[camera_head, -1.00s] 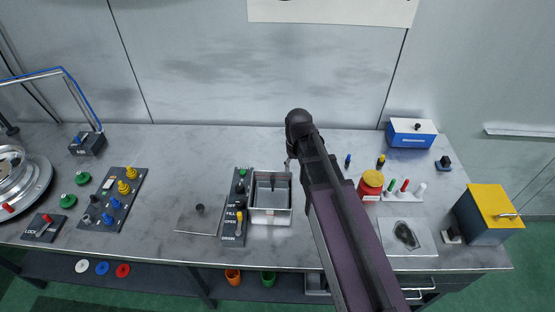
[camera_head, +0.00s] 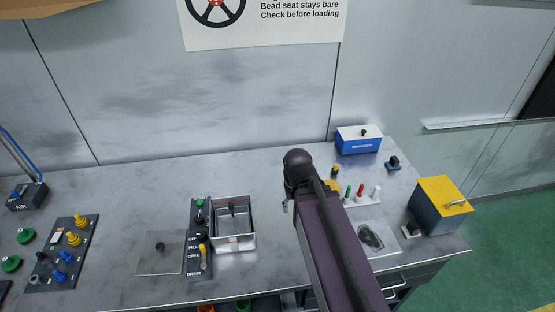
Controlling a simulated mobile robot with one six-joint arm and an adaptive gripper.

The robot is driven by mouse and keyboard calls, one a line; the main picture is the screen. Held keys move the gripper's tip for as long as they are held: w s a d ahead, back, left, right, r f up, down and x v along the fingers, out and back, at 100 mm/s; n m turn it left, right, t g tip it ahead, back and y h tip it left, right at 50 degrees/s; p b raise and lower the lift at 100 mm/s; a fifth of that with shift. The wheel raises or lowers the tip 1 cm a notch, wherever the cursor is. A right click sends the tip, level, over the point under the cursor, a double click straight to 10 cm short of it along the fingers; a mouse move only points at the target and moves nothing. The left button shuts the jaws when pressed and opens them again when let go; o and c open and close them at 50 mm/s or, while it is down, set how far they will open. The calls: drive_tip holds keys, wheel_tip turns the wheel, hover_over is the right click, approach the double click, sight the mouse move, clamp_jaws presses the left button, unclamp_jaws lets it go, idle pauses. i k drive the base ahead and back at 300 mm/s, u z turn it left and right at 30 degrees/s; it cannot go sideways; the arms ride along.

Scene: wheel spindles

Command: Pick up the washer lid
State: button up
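The washer lid appears to be the flat grey square plate (camera_head: 152,265) with a small black knob, lying flat on the bench. It is left of the washer's control strip (camera_head: 201,238) and the open metal washer basin (camera_head: 233,241). My arm reaches in from the lower right, ending in a dark rounded joint right of the basin. Only a small grey tip, apparently part of my gripper (camera_head: 285,207), shows beside that joint. The rest is hidden behind the arm, so its opening cannot be seen. The lid is well left of it.
A panel with yellow and blue knobs (camera_head: 62,252) lies left of the lid. Right of my arm are a blue-white box (camera_head: 358,140), coloured pegs (camera_head: 361,192), a tray with a dark item (camera_head: 387,238) and a yellow-topped box (camera_head: 443,196). The bench behind the basin is clear.

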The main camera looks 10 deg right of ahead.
sight(162, 251)
drive_tip(key=u, duration=1.3)
